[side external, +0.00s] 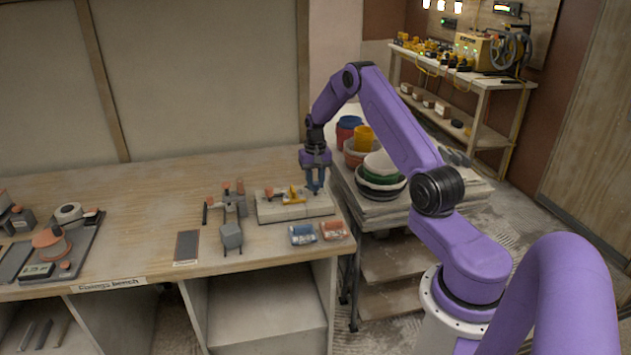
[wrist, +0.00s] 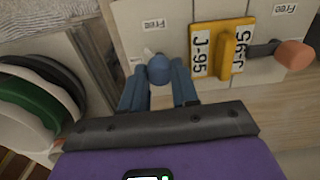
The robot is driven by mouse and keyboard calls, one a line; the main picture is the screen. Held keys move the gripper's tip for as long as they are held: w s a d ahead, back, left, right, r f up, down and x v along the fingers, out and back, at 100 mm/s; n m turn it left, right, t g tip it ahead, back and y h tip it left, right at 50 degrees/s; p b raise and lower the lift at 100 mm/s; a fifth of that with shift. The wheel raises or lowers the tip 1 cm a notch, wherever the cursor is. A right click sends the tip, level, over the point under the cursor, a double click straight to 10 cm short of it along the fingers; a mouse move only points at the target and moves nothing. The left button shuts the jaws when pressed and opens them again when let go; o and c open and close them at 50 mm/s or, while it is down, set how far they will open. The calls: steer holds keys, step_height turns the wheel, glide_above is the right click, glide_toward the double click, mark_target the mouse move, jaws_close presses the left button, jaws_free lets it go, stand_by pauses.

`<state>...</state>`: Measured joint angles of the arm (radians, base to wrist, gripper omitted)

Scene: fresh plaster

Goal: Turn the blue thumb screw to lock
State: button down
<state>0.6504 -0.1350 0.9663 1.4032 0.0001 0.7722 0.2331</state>
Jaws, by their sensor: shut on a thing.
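The blue thumb screw (wrist: 158,70) sits on the pale board, at upper middle of the wrist view. My gripper (wrist: 157,84) has its two blue fingers on either side of the screw and is shut on it. A small white pointer shows just behind the screw, with a label reading "Free" farther up the board. In the side external view my gripper (side external: 315,187) reaches down at the right end of the pale board (side external: 290,213). The screw is hidden there by the fingers.
A yellow handle (wrist: 234,50) between number labels and an orange-knobbed lever (wrist: 293,54) stand to the right in the wrist view. Stacked bowls (side external: 380,180) are close on the right. Blue and orange blocks (side external: 302,235) lie in front of the board.

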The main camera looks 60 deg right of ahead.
mark_target(315, 182)
steer(key=n, duration=0.5)
steer(key=shift+n, duration=0.3)
steer(key=n, duration=0.5)
stand_by(0.4)
steer(key=c, duration=0.8)
jaws_free()
steer(key=shift+a, duration=0.1)
steer(key=shift+c, duration=0.2)
step_height(315, 182, up, 18)
steer(key=shift+f, duration=0.25)
